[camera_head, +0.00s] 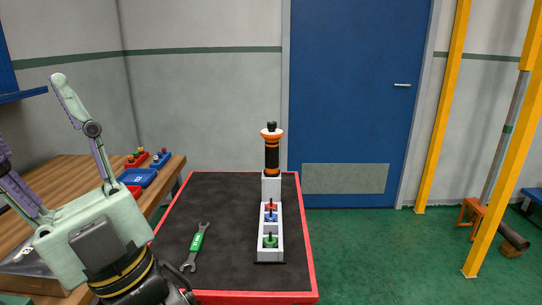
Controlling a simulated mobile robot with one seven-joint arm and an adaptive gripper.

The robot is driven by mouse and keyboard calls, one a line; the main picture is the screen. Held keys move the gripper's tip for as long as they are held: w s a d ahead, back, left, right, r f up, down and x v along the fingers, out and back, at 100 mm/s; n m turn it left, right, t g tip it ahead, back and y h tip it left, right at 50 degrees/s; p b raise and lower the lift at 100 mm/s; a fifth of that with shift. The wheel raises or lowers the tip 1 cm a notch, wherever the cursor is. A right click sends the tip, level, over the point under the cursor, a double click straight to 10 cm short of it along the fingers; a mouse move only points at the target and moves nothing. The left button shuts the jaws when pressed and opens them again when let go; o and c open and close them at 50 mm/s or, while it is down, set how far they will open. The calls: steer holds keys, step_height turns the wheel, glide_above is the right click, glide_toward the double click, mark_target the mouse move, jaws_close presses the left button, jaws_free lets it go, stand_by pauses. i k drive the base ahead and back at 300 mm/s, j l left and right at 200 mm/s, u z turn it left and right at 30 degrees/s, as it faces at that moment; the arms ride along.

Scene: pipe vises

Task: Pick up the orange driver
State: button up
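The orange driver (271,155) is orange and black and stands upright at the back end of a white stepped holder (277,247) on the cart. Its lower end is hidden in the holder. My gripper (32,115) is at the left of the view, above the wooden bench side, well apart from the driver. Its fingers are spread wide and point up and away. One finger is cut off by the left edge. Nothing shows between them.
Small red, blue and green pieces sit in the holder in front of the driver. A green wrench (196,246) lies on the black cart top (220,200), which has a red rim. A wooden bench (60,180) with red and blue items stands left. Yellow posts (443,110) stand right.

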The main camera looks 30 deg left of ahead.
mark_target(272, 139)
steer(key=i+l+u, duration=0.3)
steer(key=l, duration=0.35)
steer(key=i+l+u, duration=0.15)
steer(key=i+l, duration=0.15)
steer(key=i+l+u, duration=0.15)
steer(key=l, duration=0.3)
steer(key=i+l+u, duration=0.25)
steer(key=i+l, duration=0.15)
steer(key=l, duration=0.25)
steer(key=i+l+u, duration=0.15)
steer(key=l, duration=0.2)
